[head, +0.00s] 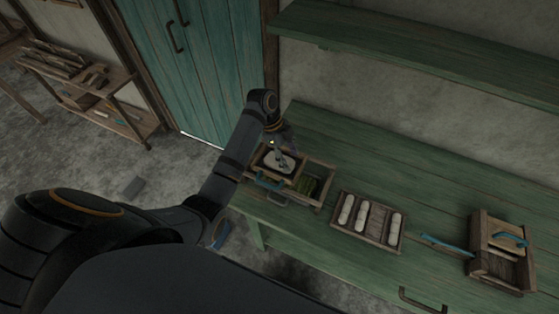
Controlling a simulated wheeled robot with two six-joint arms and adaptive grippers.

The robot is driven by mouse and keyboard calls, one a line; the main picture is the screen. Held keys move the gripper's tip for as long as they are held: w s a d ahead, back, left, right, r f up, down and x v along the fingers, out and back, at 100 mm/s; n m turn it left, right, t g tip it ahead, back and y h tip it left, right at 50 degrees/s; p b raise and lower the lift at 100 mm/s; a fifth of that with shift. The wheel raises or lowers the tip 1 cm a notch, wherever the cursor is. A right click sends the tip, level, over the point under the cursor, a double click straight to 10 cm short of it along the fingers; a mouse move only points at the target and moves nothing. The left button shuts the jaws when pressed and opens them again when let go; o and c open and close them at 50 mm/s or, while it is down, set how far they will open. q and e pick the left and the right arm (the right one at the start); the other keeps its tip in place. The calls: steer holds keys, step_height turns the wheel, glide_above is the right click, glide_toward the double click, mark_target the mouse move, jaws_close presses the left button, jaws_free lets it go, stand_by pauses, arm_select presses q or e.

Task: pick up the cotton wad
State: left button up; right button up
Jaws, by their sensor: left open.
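The cotton wad (272,163) is a pale, flat clump in the left compartment of a wooden box (318,201) at the left end of the green bench. My left gripper (284,164) reaches down from above into that compartment, with its fingertips at the right part of the wad. It is open. I cannot tell whether the fingers touch the wad. My right gripper is not in view.
The green bench (440,200) also carries a tray (386,243) of white rolls and a wooden device (500,250) with blue handles at the right. A green shelf (420,50) hangs on the wall above. The bench behind the box is clear.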

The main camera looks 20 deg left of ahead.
mark_target(293, 166)
arm_select(q)
steer(key=shift+s+p+x, duration=0.25)
steer(key=shift+p+x, duration=0.05)
steer(key=shift+x, duration=0.9)
steer(key=shift+d+f, duration=0.2)
steer(key=shift+f, duration=0.3)
steer(key=shift+w, duration=0.1)
steer(key=c, duration=0.3)
steer(key=shift+c, duration=1.1)
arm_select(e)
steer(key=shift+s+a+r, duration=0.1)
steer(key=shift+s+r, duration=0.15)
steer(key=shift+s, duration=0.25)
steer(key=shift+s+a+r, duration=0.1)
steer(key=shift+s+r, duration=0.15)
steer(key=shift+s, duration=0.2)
